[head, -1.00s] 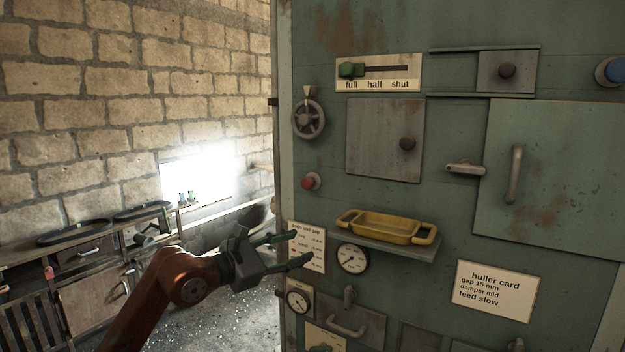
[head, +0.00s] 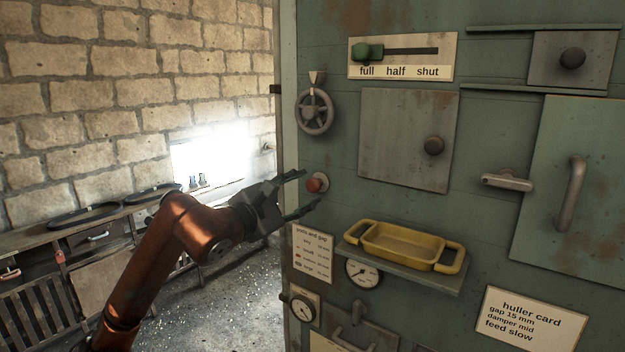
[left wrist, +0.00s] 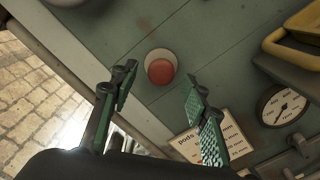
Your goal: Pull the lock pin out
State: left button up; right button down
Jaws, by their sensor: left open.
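A red round-headed knob with a pale collar (head: 314,184), which looks like the lock pin, sticks out of the green machine panel near its left edge. It also shows face-on in the left wrist view (left wrist: 160,71). My left gripper (head: 309,190) is open and empty, with its green-padded fingers pointing at the panel. In the head view the fingertips lie just above and below the knob. In the left wrist view the knob appears between and slightly beyond the fingertips (left wrist: 161,84); I see no contact. My right gripper is not in view.
A grey handwheel (head: 314,113) is above the knob. A yellow tray (head: 402,246) sits on a small shelf to the lower right, with a gauge (head: 363,272) beneath. A paper card (head: 312,254) is below the knob. A workbench (head: 25,245) stands along the brick wall.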

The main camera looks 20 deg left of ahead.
aim_at(311, 186)
pick_arm(q)
jog(key=p+x, duration=0.1)
jog(key=x, duration=0.2)
jog(key=shift+d, duration=0.2)
jog(key=shift+w+d, duration=0.1)
jog(key=shift+w, duration=0.4)
jog(key=shift+f, duration=0.1)
jog(key=c, duration=0.7)
grip_shut()
jog(key=o, duration=0.6)
grip_release()
jog(key=shift+c, duration=0.2)
jog(key=shift+o, duration=0.7)
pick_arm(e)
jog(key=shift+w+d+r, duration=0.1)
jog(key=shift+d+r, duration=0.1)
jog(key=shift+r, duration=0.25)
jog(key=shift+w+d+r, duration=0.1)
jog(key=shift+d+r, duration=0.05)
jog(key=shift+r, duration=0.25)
pick_arm(q)
jog(key=v, duration=1.2)
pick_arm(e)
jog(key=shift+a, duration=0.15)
